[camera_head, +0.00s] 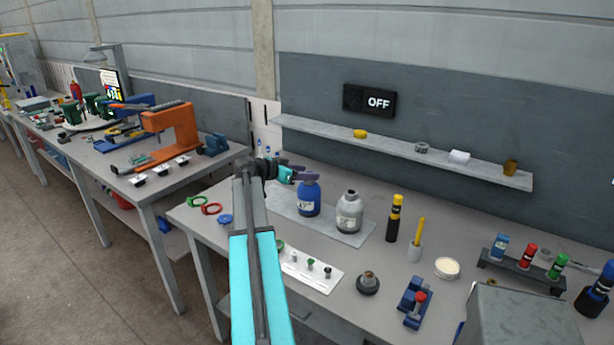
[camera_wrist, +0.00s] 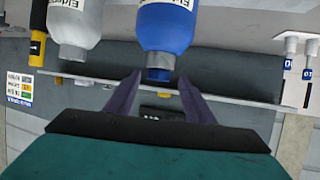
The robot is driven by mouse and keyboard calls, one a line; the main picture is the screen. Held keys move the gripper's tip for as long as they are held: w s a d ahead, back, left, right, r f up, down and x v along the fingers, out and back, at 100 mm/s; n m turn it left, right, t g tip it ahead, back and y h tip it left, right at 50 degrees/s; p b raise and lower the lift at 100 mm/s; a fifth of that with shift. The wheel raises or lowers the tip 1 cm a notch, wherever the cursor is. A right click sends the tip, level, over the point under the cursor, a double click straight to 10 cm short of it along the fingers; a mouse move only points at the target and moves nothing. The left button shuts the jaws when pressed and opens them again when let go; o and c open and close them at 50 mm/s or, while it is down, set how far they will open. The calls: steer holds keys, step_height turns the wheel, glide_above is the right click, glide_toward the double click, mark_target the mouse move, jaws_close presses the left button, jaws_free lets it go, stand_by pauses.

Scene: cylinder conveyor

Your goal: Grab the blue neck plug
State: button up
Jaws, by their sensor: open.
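A blue bottle (camera_head: 309,200) with a white label stands on a grey mat on the workbench. In the wrist view, which is upside down, the bottle (camera_wrist: 166,25) shows with its grey neck (camera_wrist: 160,60). A small dark bluish end at its mouth may be the neck plug (camera_wrist: 159,75); its colour is hard to tell. My gripper (camera_head: 308,174) is open at the height of the bottle's top. Its purple fingers (camera_wrist: 159,84) lie to either side of the neck end, with a gap on both sides. In the head view the fingers hide the bottle's mouth.
A grey-white bottle (camera_head: 349,212) stands close to the right of the blue one. A black and yellow marker (camera_head: 394,218) stands further right. A shelf (camera_head: 400,150) runs behind. A white tray (camera_head: 310,270) holds small plugs.

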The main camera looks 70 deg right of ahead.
steer(key=shift+p+x, duration=0.3)
steer(key=shift+x, duration=0.8)
steer(key=c, duration=1.1)
